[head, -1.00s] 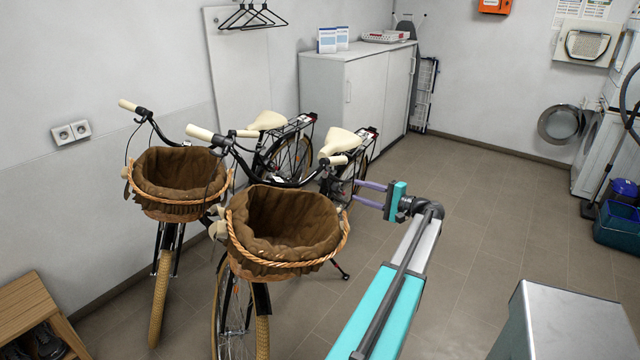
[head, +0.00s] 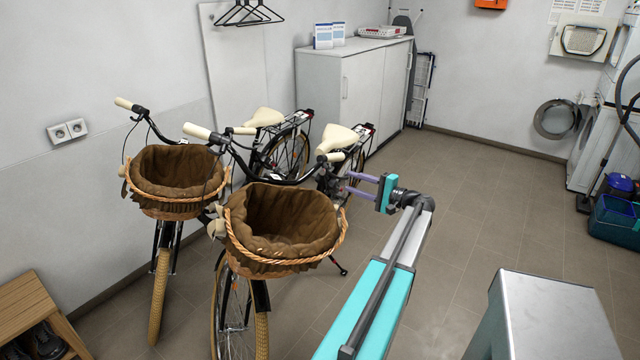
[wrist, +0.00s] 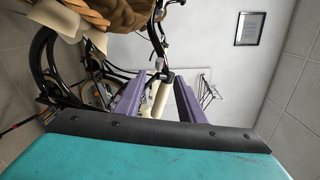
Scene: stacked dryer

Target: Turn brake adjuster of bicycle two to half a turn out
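Two black bicycles stand side by side, each with a wicker basket lined in brown cloth. The nearer bicycle's basket (head: 285,228) is in front of my arm, the other's basket (head: 177,180) is to the left. I cannot tell which is bicycle two. My gripper (head: 351,183) is open, its purple fingers apart beside the nearer bicycle's right handlebar end. That bicycle's cream grip (head: 335,157) is just above the fingers. In the wrist view a cream grip (wrist: 160,98) shows between the spread fingers (wrist: 158,95), with no visible contact. The brake adjuster is too small to make out.
A white cabinet (head: 362,95) stands behind the bicycles. A wooden shoe bench (head: 35,310) is at the lower left. A metal-topped box (head: 548,305) is at the lower right.

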